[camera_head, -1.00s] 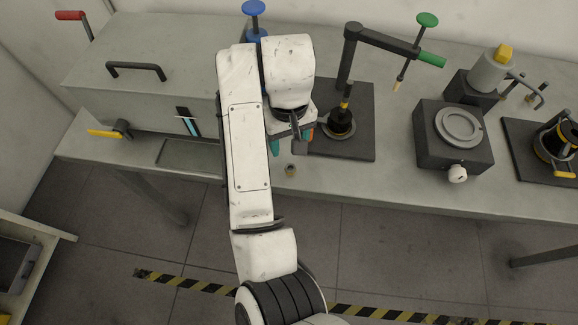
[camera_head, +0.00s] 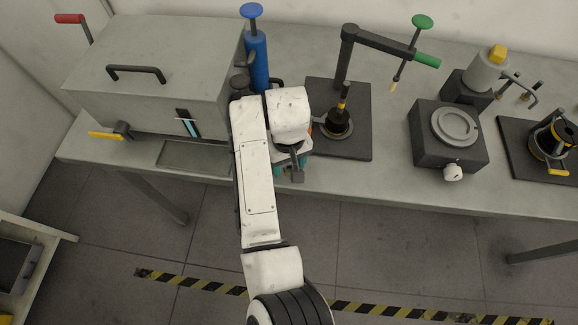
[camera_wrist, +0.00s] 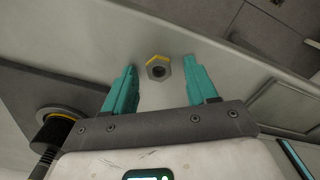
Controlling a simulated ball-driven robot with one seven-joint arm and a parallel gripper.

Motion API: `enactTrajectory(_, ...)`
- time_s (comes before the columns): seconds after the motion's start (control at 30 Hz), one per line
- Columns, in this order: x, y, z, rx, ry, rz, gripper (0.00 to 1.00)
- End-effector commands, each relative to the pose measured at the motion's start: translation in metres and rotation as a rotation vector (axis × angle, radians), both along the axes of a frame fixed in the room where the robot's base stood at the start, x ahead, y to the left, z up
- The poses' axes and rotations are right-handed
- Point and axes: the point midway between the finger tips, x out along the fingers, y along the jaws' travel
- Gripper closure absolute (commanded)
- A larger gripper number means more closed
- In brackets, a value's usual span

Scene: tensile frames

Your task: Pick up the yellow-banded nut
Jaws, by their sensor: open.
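The yellow-banded nut (camera_wrist: 158,68) lies on the grey bench top in the wrist view, a hexagonal piece with a dark hole and a yellow edge. My gripper (camera_wrist: 160,75) is open, its two teal fingers apart, with the nut showing in the gap near the fingertips. I cannot tell how far above the nut the fingers are. In the head view my gripper (camera_head: 288,168) is at the bench's front edge, mostly hidden under my wrist. The nut is hidden there.
A dark plate (camera_head: 352,148) with a black weight (camera_head: 338,122) and a stand stands right of my gripper. A grey box with a handle (camera_head: 140,75) and a blue cylinder (camera_head: 257,62) stand left and behind. A dark block with a dish (camera_head: 448,150) is farther right.

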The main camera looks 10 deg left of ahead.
Motion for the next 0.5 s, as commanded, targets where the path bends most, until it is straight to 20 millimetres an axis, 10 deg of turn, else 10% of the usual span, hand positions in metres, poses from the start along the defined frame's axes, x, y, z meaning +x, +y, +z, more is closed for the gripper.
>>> enactTrajectory(0.5,0.0001,-0.0002,0.0003,0.000,0.000,0.000,0.88)
